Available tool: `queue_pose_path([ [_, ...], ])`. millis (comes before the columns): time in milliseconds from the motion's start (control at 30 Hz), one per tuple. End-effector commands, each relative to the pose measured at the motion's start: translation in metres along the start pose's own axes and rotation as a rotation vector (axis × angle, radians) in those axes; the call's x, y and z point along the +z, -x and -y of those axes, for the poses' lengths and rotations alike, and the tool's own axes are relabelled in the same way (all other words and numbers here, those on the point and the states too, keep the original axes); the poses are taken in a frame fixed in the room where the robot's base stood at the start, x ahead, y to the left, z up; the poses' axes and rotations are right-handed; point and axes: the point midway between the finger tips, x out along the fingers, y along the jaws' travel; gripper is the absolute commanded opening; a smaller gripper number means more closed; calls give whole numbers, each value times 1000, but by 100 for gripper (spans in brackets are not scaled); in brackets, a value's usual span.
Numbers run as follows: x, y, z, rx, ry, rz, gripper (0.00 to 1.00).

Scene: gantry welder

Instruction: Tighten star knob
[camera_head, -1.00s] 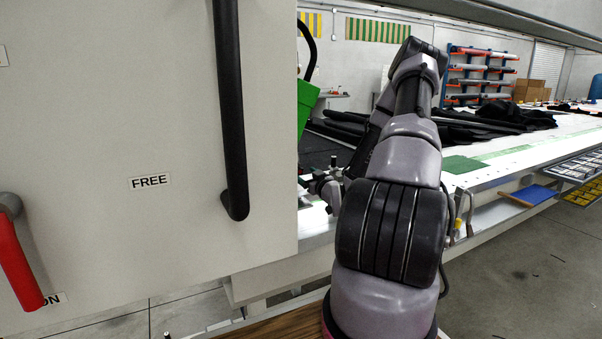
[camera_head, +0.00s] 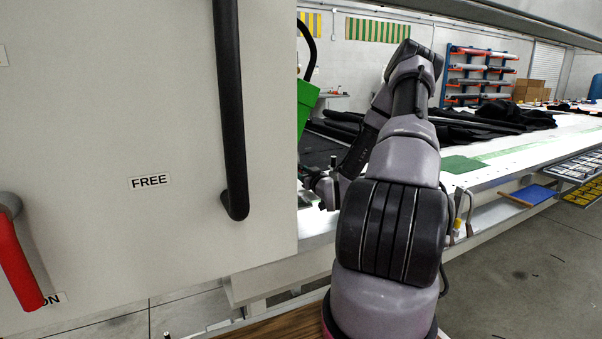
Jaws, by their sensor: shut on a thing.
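My gripper (camera_head: 309,180) is only partly seen at the far end of my arm, low beside the right edge of the large grey panel. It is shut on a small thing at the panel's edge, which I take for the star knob. The knob's shape cannot be made out; the panel and my own wrist hide it. The fingertips are mostly hidden too. A green housing (camera_head: 307,105) shows above the gripper, partly behind the panel.
The grey panel (camera_head: 120,120) fills the left, with a black vertical handle (camera_head: 231,110), a red lever (camera_head: 17,262) and a "FREE" label (camera_head: 149,181). A long white table (camera_head: 530,160) with dark cloth (camera_head: 500,120) runs to the right. Open floor (camera_head: 540,265) lies at lower right.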

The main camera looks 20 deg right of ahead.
Motion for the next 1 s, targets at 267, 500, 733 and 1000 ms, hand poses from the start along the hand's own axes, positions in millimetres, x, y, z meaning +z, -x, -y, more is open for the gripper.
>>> queue_pose_path([
  [267,0,0,-1,0,-174,1,0],
  [500,1,0,-1,0,-171,1,70],
  [733,0,0,-1,0,-170,1,78],
  [1000,1,16,-2,1,-170,2,78],
])
